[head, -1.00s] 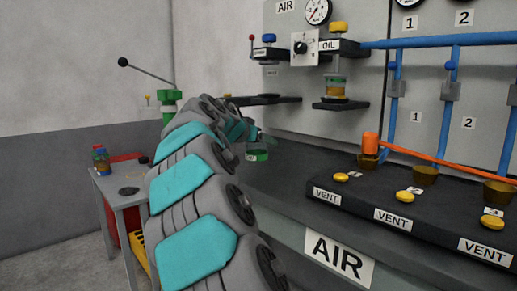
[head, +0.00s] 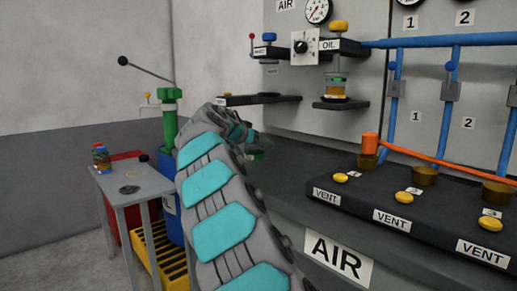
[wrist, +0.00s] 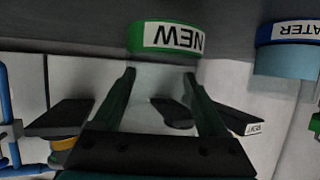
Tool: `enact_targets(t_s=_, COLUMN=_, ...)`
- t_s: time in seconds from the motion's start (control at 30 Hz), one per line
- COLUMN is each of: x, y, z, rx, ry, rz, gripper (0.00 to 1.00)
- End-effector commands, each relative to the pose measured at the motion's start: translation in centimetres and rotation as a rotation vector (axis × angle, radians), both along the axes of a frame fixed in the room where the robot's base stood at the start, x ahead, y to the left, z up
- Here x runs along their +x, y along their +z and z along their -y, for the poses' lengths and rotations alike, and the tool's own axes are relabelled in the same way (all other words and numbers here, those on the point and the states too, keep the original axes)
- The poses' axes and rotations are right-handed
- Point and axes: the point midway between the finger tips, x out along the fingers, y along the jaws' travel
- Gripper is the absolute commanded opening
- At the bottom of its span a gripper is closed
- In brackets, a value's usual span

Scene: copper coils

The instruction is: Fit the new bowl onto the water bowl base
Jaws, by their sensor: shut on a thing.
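My gripper (wrist: 161,78) is shut on the new bowl (wrist: 165,38), which has a green band and a white label reading NEW, upside down in the wrist view. In the head view the bowl's green band (head: 256,155) shows low over the dark bench, just below my gripper (head: 262,140); my arm hides part of both. The blue-knobbed block (head: 270,52) on the panel, left of OIL, appears to be the water bowl base; its label is too small to read. No bowl hangs under it. A dark shelf (head: 262,99) juts out below it.
A blue-banded, light-blue container labelled WATER (wrist: 290,48) stands beside the new bowl in the wrist view. The oil bowl (head: 336,87) hangs to the right above its own shelf (head: 340,104). A grey side table (head: 130,190) stands at left. Vent cups (head: 424,176) line the bench at right.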

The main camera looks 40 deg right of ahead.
Motion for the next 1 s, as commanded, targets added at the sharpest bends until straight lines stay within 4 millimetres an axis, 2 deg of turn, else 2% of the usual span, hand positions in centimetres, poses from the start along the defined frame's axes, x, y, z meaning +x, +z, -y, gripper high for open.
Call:
enact_targets(t_s=0.2, x=-0.2, y=-1.9, z=0.1, rx=-0.002, ry=-0.002, rz=0.001, gripper=0.14)
enact_targets(t_s=0.6, x=-0.1, y=-2.5, z=0.0, rx=0.0, ry=0.0, rz=0.002, gripper=0.14)
enact_targets(t_s=0.63, x=-0.1, y=-2.5, z=0.0, rx=0.0, ry=0.0, rz=0.002, gripper=0.77)
enact_targets(t_s=0.83, x=-0.1, y=-2.4, z=0.0, rx=0.0, ry=-0.001, rz=0.002, gripper=0.99)
enact_targets(t_s=1.0, x=-0.1, y=-2.4, z=0.0, rx=0.0, ry=-0.001, rz=0.002, gripper=1.0)
